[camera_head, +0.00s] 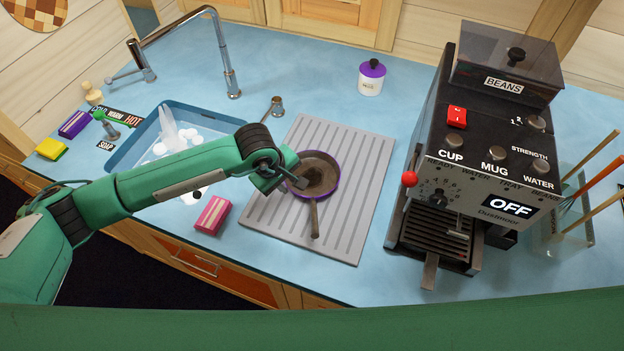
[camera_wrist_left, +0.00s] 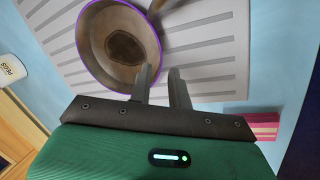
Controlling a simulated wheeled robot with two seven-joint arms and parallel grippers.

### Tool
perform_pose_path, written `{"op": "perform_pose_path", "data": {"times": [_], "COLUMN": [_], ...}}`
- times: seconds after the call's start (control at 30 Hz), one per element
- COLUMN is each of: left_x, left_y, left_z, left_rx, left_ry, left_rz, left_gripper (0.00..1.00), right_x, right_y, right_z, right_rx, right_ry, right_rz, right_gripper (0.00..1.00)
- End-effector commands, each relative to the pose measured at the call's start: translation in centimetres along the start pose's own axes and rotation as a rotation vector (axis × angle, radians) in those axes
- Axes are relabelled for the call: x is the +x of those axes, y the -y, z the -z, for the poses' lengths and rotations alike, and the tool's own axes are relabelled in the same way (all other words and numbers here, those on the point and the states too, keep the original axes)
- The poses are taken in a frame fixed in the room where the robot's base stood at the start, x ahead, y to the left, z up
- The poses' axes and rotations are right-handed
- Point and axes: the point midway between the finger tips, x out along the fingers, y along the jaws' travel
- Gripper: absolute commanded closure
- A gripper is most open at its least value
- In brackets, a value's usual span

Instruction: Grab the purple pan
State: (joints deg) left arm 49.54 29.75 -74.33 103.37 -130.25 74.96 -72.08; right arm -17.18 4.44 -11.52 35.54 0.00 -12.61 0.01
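The purple pan (camera_head: 317,176) is a small brown frying pan with a purple rim, lying on the grey ribbed drying mat (camera_head: 364,197). Its handle (camera_head: 314,216) points toward the front edge of the counter. My left gripper (camera_head: 284,178) is at the pan's left rim in the head view. In the left wrist view the pan (camera_wrist_left: 122,47) fills the upper left. The fingers (camera_wrist_left: 163,82) stand apart with a narrow gap, one overlapping the pan's rim. I see nothing held between them; contact with the rim is unclear. My right gripper is not in view.
The sink (camera_head: 150,125) with a chrome tap (camera_head: 228,70) is to the left. A pink sponge (camera_head: 213,215) lies left of the mat. A purple-lidded jar (camera_head: 371,80) stands behind, and a bulky coffee machine (camera_head: 480,160) stands on the right.

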Motion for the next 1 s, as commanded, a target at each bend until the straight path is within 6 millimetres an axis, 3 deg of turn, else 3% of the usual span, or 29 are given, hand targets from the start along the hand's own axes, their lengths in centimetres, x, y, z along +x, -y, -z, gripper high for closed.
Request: {"op": "perform_pose_path", "data": {"times": [0.17, 0.4, 0.6, 0.87, 0.97, 1.0], "left_x": [0.7, 3.4, 5.2, 5.5, 5.5, 5.5], "left_y": [-0.1, -0.2, -0.1, -0.1, -0.1, -0.1], "left_z": [0.1, 0.6, 0.6, 0.7, 0.6, 0.6], "left_rx": [-0.002, -0.002, -0.002, -0.001, -0.001, -0.001], "left_ry": [0.000, 0.001, 0.000, 0.000, 0.000, 0.000], "left_rz": [0.001, 0.002, -0.001, -0.001, -0.001, -0.001], "left_gripper": [0.81, 0.81, 0.81, 0.81, 0.99, 1.00], "right_x": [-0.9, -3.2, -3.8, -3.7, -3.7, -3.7], "right_y": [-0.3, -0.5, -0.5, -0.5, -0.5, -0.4], "right_z": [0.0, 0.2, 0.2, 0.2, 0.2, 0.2], "right_rx": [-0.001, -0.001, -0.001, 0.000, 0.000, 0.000], "right_ry": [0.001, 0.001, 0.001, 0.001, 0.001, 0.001], "right_rz": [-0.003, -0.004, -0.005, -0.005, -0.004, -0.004], "right_gripper": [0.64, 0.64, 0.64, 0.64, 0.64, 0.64]}}
